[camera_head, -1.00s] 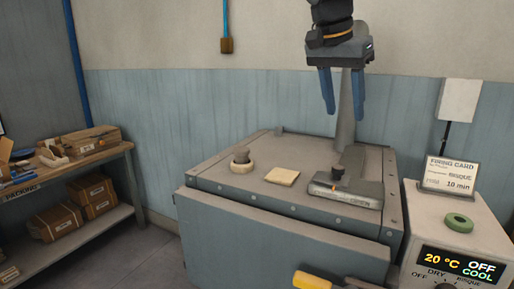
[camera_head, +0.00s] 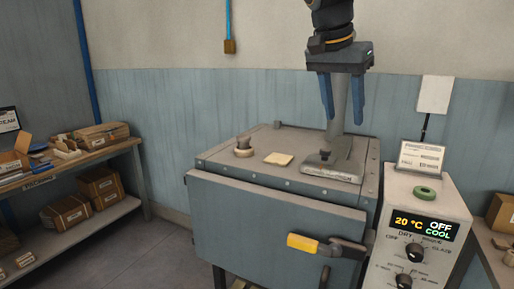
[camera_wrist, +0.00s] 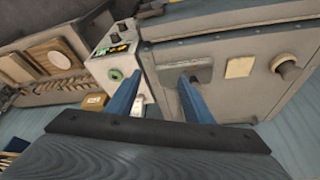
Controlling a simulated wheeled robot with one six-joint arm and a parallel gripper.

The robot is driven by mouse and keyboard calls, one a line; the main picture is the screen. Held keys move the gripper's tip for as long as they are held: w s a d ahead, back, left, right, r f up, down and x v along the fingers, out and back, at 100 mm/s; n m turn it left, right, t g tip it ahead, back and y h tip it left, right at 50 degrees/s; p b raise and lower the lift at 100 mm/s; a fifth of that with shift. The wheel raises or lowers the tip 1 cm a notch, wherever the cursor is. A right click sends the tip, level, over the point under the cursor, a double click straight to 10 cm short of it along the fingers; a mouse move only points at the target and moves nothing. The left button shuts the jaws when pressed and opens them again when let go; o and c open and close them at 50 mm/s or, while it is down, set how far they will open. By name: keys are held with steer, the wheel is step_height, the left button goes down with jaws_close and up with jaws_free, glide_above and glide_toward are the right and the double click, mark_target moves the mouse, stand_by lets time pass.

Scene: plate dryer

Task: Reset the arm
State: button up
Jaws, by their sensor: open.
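My gripper (camera_head: 341,98) hangs above the back right part of the grey kiln-like dryer (camera_head: 250,215), its two blue fingers spread and pointing down with nothing between them. The fingers also show in the wrist view (camera_wrist: 158,100), apart, with the dryer top and control box beyond them. The dryer door is at the front, with a yellow-gripped handle (camera_head: 303,243). On the dryer top are a round plug (camera_head: 244,148), a pale square tile (camera_head: 279,159) and a grey metal bracket with a plate (camera_head: 333,172).
A control box (camera_head: 423,230) at the right reads 20 °C, OFF, COOL and carries a green ring (camera_head: 425,193) and a card (camera_head: 421,158). A shelf (camera_head: 75,170) with cardboard boxes stands at the left. Open floor lies between shelf and dryer.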

steer(key=s+f+n+y+b, duration=0.1)
steer(key=s+f+n+b, duration=0.2)
steer(key=f, duration=1.1)
steer(key=s+f+n+g+y+b, duration=0.1)
steer(key=s+f+n+b, duration=0.2)
steer(key=f, duration=1.2)
steer(key=s+f+n+y+b, duration=0.1)
steer(key=s+f+n+b, duration=0.2)
steer(key=s+f, duration=0.4)
step_height(320, 180, down, 8)
steer(key=shift+s+r+n+g+b, duration=0.1)
steer(key=shift+s+n+g+b, duration=0.2)
steer(key=shift+s+g, duration=0.1)
